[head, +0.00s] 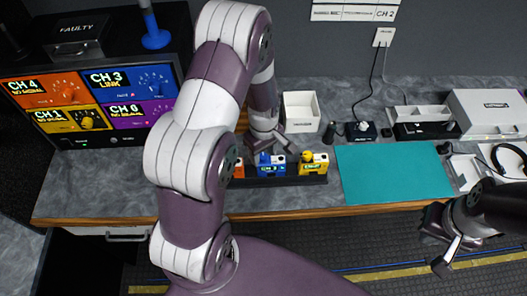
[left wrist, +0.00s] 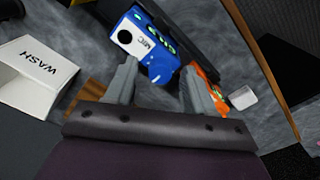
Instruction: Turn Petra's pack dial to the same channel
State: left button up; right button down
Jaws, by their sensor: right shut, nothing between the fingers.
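A dark rack (head: 285,181) at the bench's front edge holds an orange pack (head: 239,169), a blue pack (head: 271,170) and a yellow pack (head: 314,168). The blue pack's small display seems to read CH 3. I cannot tell which pack is Petra's. My left gripper (head: 270,148) is above and behind the blue pack. In the left wrist view its fingers (left wrist: 160,82) are apart, with a blue dial (left wrist: 158,70) between and just beyond the tips. The blue pack (left wrist: 138,38), marked MIC, and the orange pack (left wrist: 208,84) lie ahead. My right gripper (head: 447,255) is shut and empty, in front of the bench.
A monitor (head: 92,100) at left shows an orange CH 4, a blue CH 3 LINK, a yellow CH 1 and a purple panel. A white WASH bin (left wrist: 32,75) stands behind the packs. A teal mat (head: 392,172) lies clear at right. A wall strip reads CH 2.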

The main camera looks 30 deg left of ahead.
aim_at(263, 156)
pick_arm(q)
notch_tip(263, 156, up, 13)
jog(key=b, duration=0.2)
jog(key=shift+f, duration=0.15)
dwell(0.4)
